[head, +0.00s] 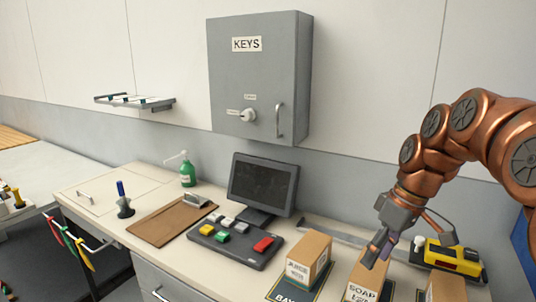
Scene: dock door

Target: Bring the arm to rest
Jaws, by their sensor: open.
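My arm, copper-coloured, reaches in from the right side of the head view. My gripper (398,246) hangs from it, pointing down over the right part of the counter. Its jaws are open and I see nothing held between them. It shows in front of a box labelled SOAP (366,277) and a yellow and black device (453,259). I cannot tell its exact height above them.
A box labelled JUICE (308,259) stands on a dark mat left of the gripper. A monitor (263,183), a button panel (235,240) and a clipboard (172,220) occupy the counter (95,205). A grey KEYS cabinet (258,78) hangs on the wall.

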